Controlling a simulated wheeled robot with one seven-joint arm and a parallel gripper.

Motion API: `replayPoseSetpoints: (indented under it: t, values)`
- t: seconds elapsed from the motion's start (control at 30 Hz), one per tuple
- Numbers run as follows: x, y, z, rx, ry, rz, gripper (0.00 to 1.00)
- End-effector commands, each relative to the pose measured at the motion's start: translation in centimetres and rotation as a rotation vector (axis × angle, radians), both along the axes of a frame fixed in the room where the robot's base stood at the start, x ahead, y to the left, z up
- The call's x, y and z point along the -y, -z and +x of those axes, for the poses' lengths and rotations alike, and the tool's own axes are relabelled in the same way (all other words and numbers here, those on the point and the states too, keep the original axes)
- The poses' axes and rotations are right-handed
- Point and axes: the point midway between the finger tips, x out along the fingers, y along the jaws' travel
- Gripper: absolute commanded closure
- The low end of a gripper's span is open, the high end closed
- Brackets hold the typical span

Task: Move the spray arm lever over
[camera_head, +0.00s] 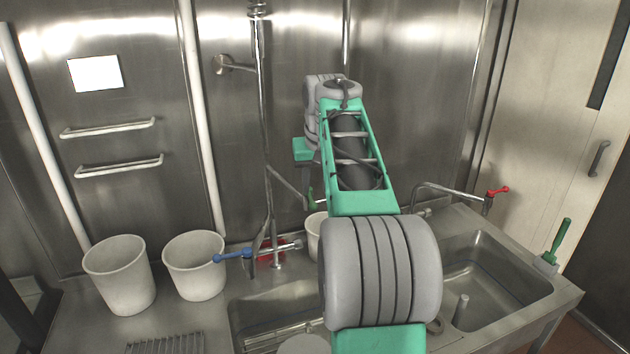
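The pre-rinse spray unit has a tall metal pipe (265,120) rising from the back of the counter. A lever with a blue handle (232,256) sticks out to the left at its base, in front of a white bucket. A red part (270,250) shows behind the base; whether it is a second handle I cannot tell. My arm reaches forward over the sink, right of the pipe. A green block of my arm's end (303,149) hangs at the far end, right of and above the blue handle.
Two white buckets (119,275) (194,265) stand left of the lever. A third white container (316,236) is partly behind my arm. A tap with a red handle (497,191) and a green-handled tool (559,241) are by the right sink basin (490,268). A rack (165,344) lies front left.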

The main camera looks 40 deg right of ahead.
Motion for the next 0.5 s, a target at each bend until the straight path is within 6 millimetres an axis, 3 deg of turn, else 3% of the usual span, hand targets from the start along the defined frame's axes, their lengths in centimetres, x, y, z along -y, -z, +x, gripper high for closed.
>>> replayPoseSetpoints:
  t: [0.5]
  values:
    - [0.7, 6.5, 2.2, 0.002, -0.002, -0.001, 0.67]
